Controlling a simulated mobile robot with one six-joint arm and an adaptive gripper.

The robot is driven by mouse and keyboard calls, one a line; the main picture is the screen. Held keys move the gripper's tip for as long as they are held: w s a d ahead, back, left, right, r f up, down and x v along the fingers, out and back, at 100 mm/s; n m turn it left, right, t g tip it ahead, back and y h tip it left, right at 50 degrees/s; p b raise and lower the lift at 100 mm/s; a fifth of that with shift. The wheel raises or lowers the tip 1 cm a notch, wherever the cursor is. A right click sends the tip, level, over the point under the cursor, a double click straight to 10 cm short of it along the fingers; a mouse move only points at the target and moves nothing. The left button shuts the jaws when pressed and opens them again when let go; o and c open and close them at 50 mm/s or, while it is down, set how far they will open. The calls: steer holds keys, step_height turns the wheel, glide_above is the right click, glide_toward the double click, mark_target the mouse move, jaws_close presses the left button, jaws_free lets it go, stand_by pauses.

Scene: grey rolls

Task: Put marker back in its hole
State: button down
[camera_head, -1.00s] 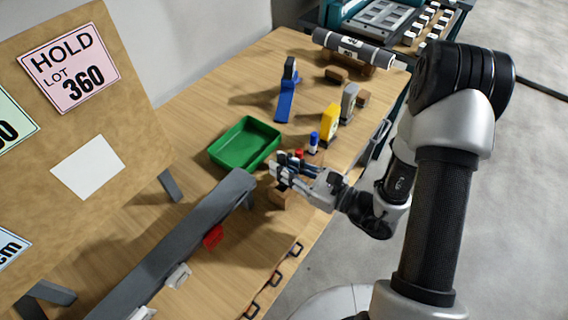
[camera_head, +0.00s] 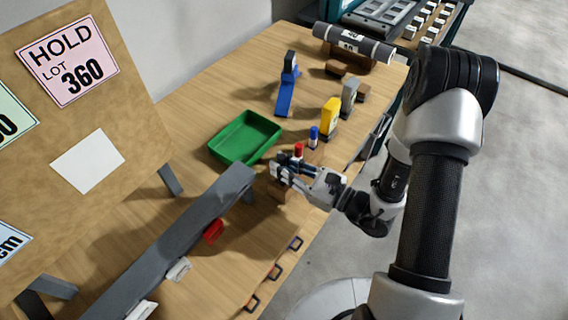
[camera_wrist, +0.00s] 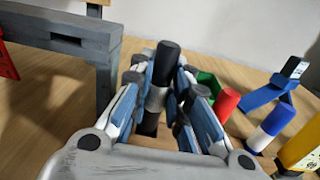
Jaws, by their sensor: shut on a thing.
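A marker with a black cap (camera_wrist: 168,58) and a pale band stands nearly upright between my fingers in the wrist view. My gripper (camera_wrist: 165,95) is shut on it; the gripper also shows in the head view (camera_head: 281,170). A wooden block (camera_wrist: 155,141) lies under the marker, and the block shows below my gripper in the head view (camera_head: 276,192). The marker's lower end is hidden by the fingers and palm, so I cannot tell whether it is in a hole. A red marker (camera_wrist: 228,102) and a blue-and-white marker (camera_wrist: 271,127) stand upright beside my gripper.
A green tray (camera_head: 245,139) lies beyond my gripper. A yellow object (camera_head: 329,118), a grey object (camera_head: 349,95) and a blue stand (camera_head: 286,90) are farther back. A long grey rail (camera_head: 185,235) runs left of my gripper. The bench's edge is close at right.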

steer(key=shift+f, duration=1.4)
steer(key=c, duration=1.4)
jaws_free()
steer(key=shift+c, duration=0.2)
steer(key=v, duration=1.2)
steer(key=shift+r, duration=0.1)
